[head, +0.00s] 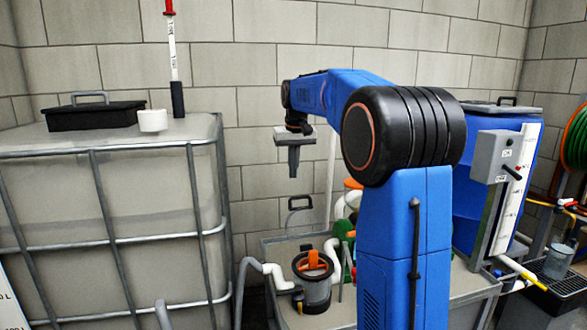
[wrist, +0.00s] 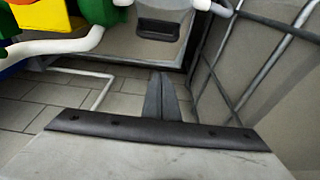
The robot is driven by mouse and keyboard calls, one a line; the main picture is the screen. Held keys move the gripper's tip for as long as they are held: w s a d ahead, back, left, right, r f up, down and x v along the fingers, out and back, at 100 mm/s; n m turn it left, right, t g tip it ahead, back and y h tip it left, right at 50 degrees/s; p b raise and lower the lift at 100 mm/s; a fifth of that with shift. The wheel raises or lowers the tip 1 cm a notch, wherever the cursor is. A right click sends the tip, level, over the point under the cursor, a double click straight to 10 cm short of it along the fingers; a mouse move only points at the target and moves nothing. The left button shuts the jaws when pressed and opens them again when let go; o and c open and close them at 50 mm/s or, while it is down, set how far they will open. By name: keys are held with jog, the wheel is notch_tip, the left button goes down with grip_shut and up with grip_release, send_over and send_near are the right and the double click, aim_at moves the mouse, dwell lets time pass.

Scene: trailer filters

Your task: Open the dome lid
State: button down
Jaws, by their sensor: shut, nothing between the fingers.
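A round filter housing (head: 317,291) stands low in the centre of the head view, with a dark rim and clear-looking sides. An orange handle-like part (head: 313,262) sits on its top; I take this top to be the dome lid, and it looks closed. My gripper (head: 293,172) points down, above and slightly left of the housing, well apart from it. In the wrist view my gripper's fingers (wrist: 166,90) are together with nothing between them. I cannot make out the dome lid in the wrist view.
White pipes (head: 262,272) run beside the housing. A blue tank (head: 487,185) stands right. The wrist view shows a black handle (wrist: 160,29) on a grey panel.

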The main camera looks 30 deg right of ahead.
aim_at(298, 209)
jog(key=shift+s+a+f, duration=0.1)
jog(key=shift+s+f, duration=0.3)
jog(key=shift+f, duration=0.65)
jog(key=shift+s+a+f, duration=0.15)
jog(key=shift+s+f, duration=0.25)
jog(key=shift+f, duration=0.6)
jog(key=shift+s+a+f, duration=0.1)
jog(key=shift+s+f, duration=0.3)
jog(key=shift+f, duration=0.65)
jog(key=shift+s+a+r+t, duration=0.2)
jog(key=shift+s+r+t, duration=0.1)
jog(key=shift+s, duration=0.3)
jog(key=shift+s+a+r+t, duration=0.15)
jog(key=shift+s+r+t, duration=0.15)
jog(key=shift+s, duration=0.25)
jog(key=shift+s+a+r, duration=0.15)
jog(key=shift+s+r, duration=0.05)
jog(key=shift+s, duration=0.35)
jog(key=shift+s+a+r, duration=0.15)
jog(key=shift+s, duration=0.35)
jog(key=shift+w, duration=0.1)
